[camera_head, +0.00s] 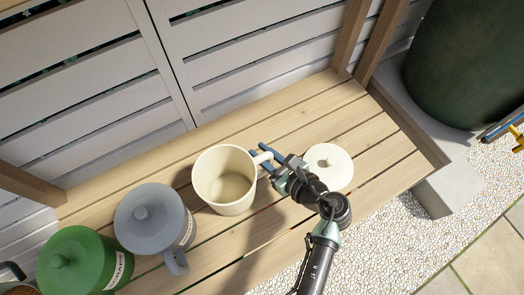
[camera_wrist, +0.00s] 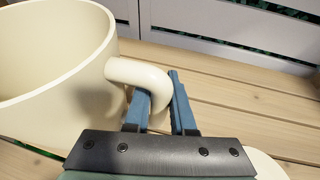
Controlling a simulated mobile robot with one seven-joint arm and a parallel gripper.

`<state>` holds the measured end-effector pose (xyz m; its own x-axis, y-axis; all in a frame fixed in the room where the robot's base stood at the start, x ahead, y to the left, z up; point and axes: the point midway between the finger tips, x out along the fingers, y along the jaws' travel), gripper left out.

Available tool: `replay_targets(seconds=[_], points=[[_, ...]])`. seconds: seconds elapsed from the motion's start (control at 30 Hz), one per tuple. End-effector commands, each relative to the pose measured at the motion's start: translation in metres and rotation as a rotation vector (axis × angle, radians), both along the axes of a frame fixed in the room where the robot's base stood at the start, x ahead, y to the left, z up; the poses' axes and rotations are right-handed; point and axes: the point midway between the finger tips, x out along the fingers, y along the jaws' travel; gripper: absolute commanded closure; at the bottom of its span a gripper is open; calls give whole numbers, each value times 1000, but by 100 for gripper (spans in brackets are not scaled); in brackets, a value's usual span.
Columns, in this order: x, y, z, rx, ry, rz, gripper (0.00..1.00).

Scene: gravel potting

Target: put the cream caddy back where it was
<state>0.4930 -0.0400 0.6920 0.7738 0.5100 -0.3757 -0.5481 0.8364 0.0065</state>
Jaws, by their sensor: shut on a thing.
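The cream caddy (camera_head: 222,185) is an open, mug-shaped pot in the middle of the slatted bench. It is roughly upright, with no lid on, and its inside looks empty. My gripper (camera_head: 264,160) is at its right side, shut on the handle. In the wrist view the caddy (camera_wrist: 50,75) fills the left, and the blue fingers (camera_wrist: 160,105) sit either side of the lower handle. I cannot tell whether its base touches the bench. A cream lid (camera_head: 333,163) lies on the bench to the right, partly behind my wrist.
A grey lidded caddy (camera_head: 150,215) and a green lidded caddy (camera_head: 75,262) stand to the left on the bench (camera_head: 320,110). Slatted panels (camera_head: 100,90) rise behind. A large dark green container (camera_head: 465,60) is at the right. The bench behind the lid is clear.

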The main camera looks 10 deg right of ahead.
Motion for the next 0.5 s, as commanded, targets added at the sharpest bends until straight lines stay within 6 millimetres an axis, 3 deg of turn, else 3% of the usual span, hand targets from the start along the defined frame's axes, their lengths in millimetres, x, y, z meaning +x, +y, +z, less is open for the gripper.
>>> replay_targets(seconds=[0.07, 0.1, 0.27, 0.5], points=[[0, 0, -1, 2, -1, 0, 100], [0, 0, -3, 0, 0, 1, 75], [0, 0, -2, 0, 0, 1, 47], [0, 0, -2, 0, 0, 0, 47]])
